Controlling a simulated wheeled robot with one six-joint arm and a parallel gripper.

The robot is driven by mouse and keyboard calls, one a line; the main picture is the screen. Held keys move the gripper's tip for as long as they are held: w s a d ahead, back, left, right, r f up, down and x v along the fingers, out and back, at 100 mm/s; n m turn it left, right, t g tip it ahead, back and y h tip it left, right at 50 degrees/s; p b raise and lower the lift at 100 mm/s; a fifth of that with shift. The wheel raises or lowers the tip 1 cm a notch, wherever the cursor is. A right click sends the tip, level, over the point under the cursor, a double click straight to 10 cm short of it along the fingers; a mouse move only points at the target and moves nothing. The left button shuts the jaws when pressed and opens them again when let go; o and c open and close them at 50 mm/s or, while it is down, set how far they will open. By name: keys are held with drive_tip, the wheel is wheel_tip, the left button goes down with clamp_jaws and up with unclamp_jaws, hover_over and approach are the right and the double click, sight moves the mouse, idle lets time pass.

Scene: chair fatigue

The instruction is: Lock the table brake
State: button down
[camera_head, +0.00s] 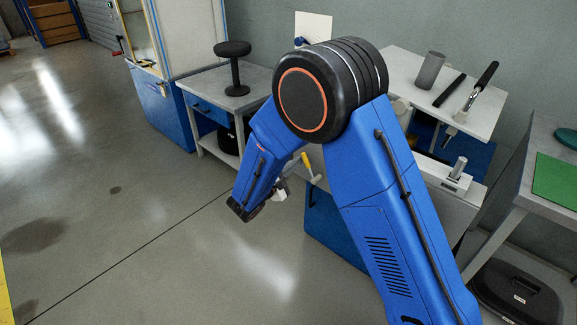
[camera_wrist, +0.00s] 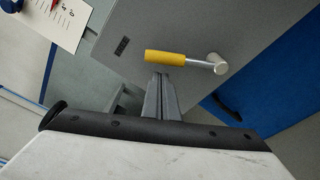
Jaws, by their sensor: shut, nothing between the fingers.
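The brake lever has a yellow grip (camera_wrist: 165,58), a short metal rod and a round pale hub (camera_wrist: 216,63). It is mounted on a grey panel (camera_wrist: 130,30) with a small black marking. In the head view the yellow lever (camera_head: 305,163) shows just right of my forearm, low beside the blue cabinet. My gripper (camera_wrist: 161,78) is shut and empty, with its fingertips right at the yellow grip's lower edge. I cannot tell whether they touch it. In the head view my arm hides most of the gripper and part of the panel.
A white-topped table (camera_head: 407,62) holds a grey cylinder (camera_head: 430,70) and black-handled tools. A bench (camera_head: 196,84) with a black stool-like stand (camera_head: 235,70) is at back left. A right-hand bench (camera_head: 532,165) carries a green mat (camera_head: 557,181). The floor at left is clear.

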sight(308, 163)
drive_tip(key=shift+s+d+r, duration=0.35)
drive_tip(key=shift+s, duration=0.15)
drive_tip(key=s+d+m, duration=0.1)
drive_tip(key=m, duration=0.1)
drive_tip(key=s+d+r+m, duration=0.1)
drive_tip(key=m, duration=0.1)
drive_tip(key=d+r+m+t, duration=0.1)
drive_tip(key=m, duration=0.1)
drive_tip(key=shift+s+d+r+m, duration=0.15)
drive_tip(key=shift+s+d+m, duration=0.15)
drive_tip(key=shift+s, duration=0.1)
drive_tip(key=shift+s+d+m, duration=0.6)
drive_tip(key=shift+d+m, duration=0.05)
drive_tip(key=shift+d, duration=0.15)
drive_tip(key=shift+s+d+m, duration=0.6)
drive_tip(key=shift+d+m, duration=0.05)
drive_tip(key=shift+d, duration=0.15)
drive_tip(key=shift+s+d+f, duration=0.15)
drive_tip(key=shift+f, duration=0.1)
drive_tip(key=shift+h, duration=0.3)
